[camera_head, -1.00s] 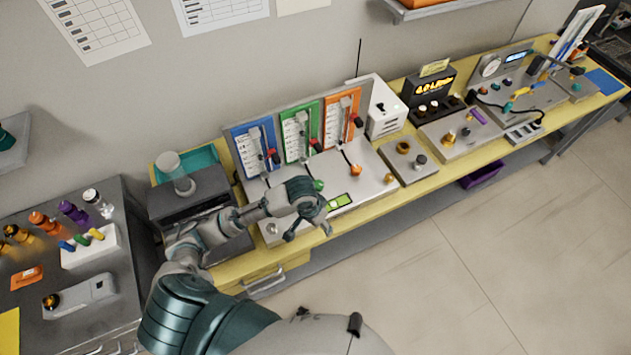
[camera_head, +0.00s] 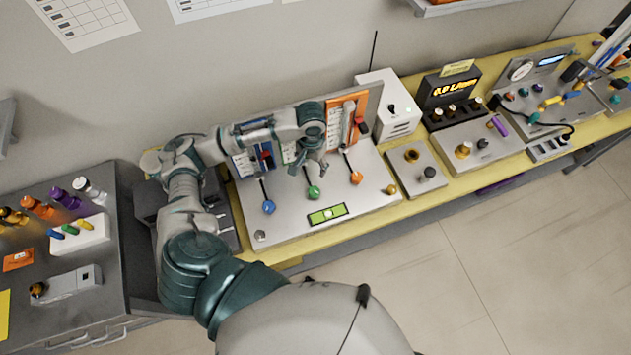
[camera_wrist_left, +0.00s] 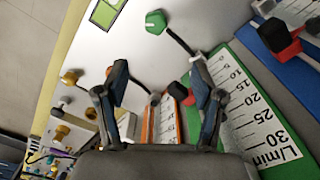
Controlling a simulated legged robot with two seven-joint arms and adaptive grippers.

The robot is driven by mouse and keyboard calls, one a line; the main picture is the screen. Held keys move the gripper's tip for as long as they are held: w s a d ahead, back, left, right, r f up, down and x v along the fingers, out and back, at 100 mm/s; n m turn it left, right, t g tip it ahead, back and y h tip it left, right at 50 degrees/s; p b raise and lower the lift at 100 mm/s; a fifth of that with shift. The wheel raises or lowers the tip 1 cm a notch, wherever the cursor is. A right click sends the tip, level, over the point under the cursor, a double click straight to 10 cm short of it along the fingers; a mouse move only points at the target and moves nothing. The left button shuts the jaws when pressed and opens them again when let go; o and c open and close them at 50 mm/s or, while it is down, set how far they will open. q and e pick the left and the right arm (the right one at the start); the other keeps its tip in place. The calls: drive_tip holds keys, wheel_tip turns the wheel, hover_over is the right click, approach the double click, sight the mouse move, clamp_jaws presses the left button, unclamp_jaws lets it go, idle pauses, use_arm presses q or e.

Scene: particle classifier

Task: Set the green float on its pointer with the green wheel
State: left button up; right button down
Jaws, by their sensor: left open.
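The green wheel (camera_head: 313,192) is a small knob on the grey panel, with a dark line running up to the green meter. It also shows at the top of the left wrist view (camera_wrist_left: 156,22). The green meter (camera_wrist_left: 232,75) carries a scale marked L/min; in the head view my gripper mostly covers it. A red pointer (camera_wrist_left: 178,91) sits by its edge, partly behind a finger. I cannot make out the green float. My left gripper (camera_head: 318,162) is open and empty, above and behind the green wheel, in front of the meters. Its two fingers (camera_wrist_left: 165,85) stand apart. My right gripper is out of view.
The blue wheel (camera_head: 269,207) and orange wheel (camera_head: 356,178) flank the green one. The orange meter (camera_head: 346,120) stands close to the right of my gripper. A green display (camera_head: 327,214) lies in front. A white box (camera_head: 388,105) stands at right.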

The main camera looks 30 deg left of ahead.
use_arm(q)
hover_over(314, 190)
wheel_tip(314, 190, down, 6)
drive_tip(key=f, duration=0.3)
drive_tip(key=shift+d+f, duration=0.35)
drive_tip(key=shift+f, duration=0.05)
drive_tip(key=f, duration=0.3)
drive_tip(key=shift+a+f, duration=0.15)
drive_tip(key=shift+a, duration=0.05)
drive_tip(key=shift+a+f, duration=0.25)
drive_tip(key=shift+f, duration=0.35)
drive_tip(key=shift+a+f, duration=0.2)
drive_tip(key=shift+f, duration=0.4)
drive_tip(key=shift+d, duration=0.25)
drive_tip(key=shift+d+r, duration=0.1)
drive_tip(key=shift+d, duration=0.1)
drive_tip(key=c, duration=0.7)
drive_tip(key=shift+s, duration=0.1)
drive_tip(key=c, duration=0.4)
drive_tip(key=shift+c, duration=0.2)
drive_tip(key=shift+a, duration=0.15)
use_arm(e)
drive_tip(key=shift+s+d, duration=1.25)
